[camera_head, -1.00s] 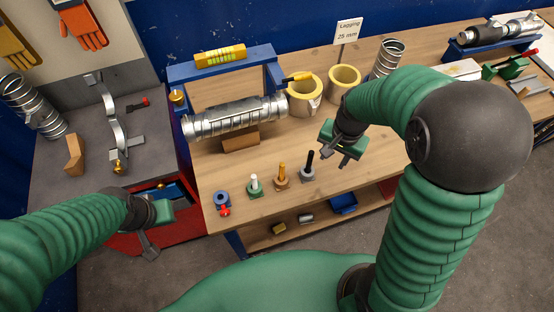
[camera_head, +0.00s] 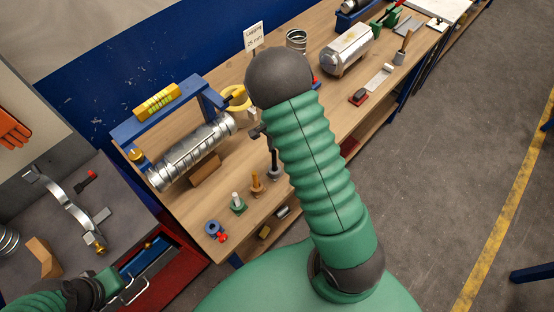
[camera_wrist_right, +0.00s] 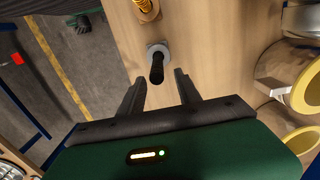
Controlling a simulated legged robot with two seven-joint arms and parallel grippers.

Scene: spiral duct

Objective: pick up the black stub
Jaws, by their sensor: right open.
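In the right wrist view the black stub (camera_wrist_right: 157,69) shows just past the tips of my right gripper (camera_wrist_right: 160,77), lined up between the two spread fingers. The right gripper is open with nothing in it. In the head view my right arm mostly hides it; only a dark bit (camera_head: 258,131) shows. My left gripper (camera_head: 108,282) is at the lower left by the red drawer unit; its fingers are unclear.
An orange stub (camera_head: 257,184), a white stub on a green base (camera_head: 238,203) and a blue ring piece (camera_head: 214,229) stand in a row left of the black stub. A silver spiral duct (camera_head: 190,155) lies behind. Yellow-lined lagging pieces (camera_wrist_right: 290,75) are right of the gripper in the wrist view.

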